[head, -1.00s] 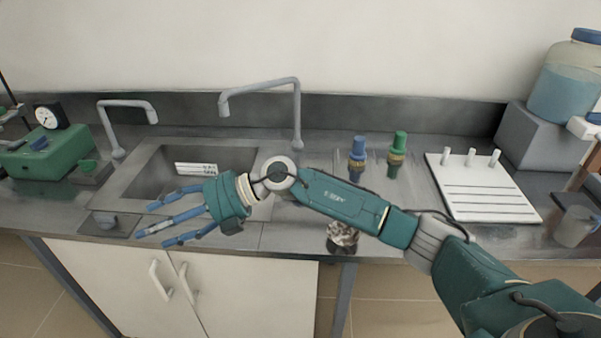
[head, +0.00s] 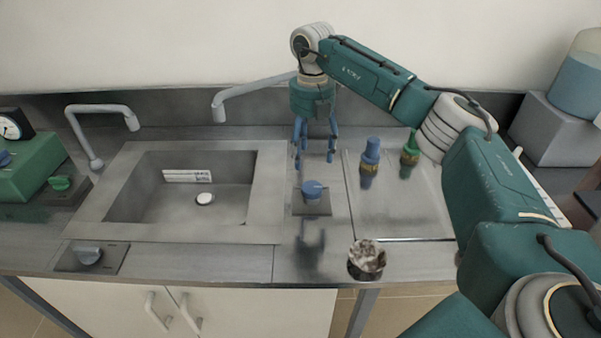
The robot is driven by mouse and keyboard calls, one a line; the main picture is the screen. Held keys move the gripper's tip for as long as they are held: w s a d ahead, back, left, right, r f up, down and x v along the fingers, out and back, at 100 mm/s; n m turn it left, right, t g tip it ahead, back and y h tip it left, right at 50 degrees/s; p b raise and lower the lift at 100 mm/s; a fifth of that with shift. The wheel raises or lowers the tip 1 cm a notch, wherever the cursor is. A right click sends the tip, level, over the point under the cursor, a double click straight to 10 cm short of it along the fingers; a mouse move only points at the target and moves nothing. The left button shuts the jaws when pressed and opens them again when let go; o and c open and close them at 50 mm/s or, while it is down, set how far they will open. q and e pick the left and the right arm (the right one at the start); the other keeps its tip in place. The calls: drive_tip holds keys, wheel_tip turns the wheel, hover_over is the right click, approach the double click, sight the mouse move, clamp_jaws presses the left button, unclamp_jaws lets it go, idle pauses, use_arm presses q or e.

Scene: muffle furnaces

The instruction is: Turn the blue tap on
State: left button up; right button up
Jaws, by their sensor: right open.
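The blue tap (head: 312,191) is a round blue knob on a small grey plate, on the counter just right of the sink. My right gripper (head: 316,160) points down with its blue fingers spread, a little above and behind the blue knob, and holds nothing. Whether the fingertips touch anything cannot be told, but a gap shows between them and the knob. A grey spout (head: 245,92) reaches left behind the gripper, its post partly hidden by my right arm. My left gripper does not show.
The sink (head: 150,200) lies to the left, with another spout (head: 100,118). A grey knob (head: 88,256) sits at the front left and a green knob (head: 60,183) at the left. Blue (head: 370,155) and green (head: 410,150) fittings stand at the right. A dark cup (head: 366,262) is near the front edge.

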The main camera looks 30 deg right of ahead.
sight(312, 187)
drive_tip(key=s+f, duration=0.1)
drive_tip(key=s+f+p, duration=0.1)
drive_tip(key=shift+f, duration=0.35)
drive_tip(key=f, duration=0.3)
drive_tip(key=shift+w+f+p, duration=0.2)
drive_tip(key=shift+p, duration=0.1)
wheel_tip(312, 187, down, 4)
drive_tip(key=shift+w+r+p, duration=0.1)
drive_tip(key=shift+p, duration=0.2)
drive_tip(key=shift+c, duration=1.3)
drive_tip(key=c, duration=0.4)
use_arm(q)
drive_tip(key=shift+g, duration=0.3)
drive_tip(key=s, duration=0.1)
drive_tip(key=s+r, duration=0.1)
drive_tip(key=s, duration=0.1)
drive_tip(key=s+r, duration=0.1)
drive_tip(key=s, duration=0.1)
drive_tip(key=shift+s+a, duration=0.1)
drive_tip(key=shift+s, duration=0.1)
use_arm(e)
drive_tip(key=c, duration=0.5)
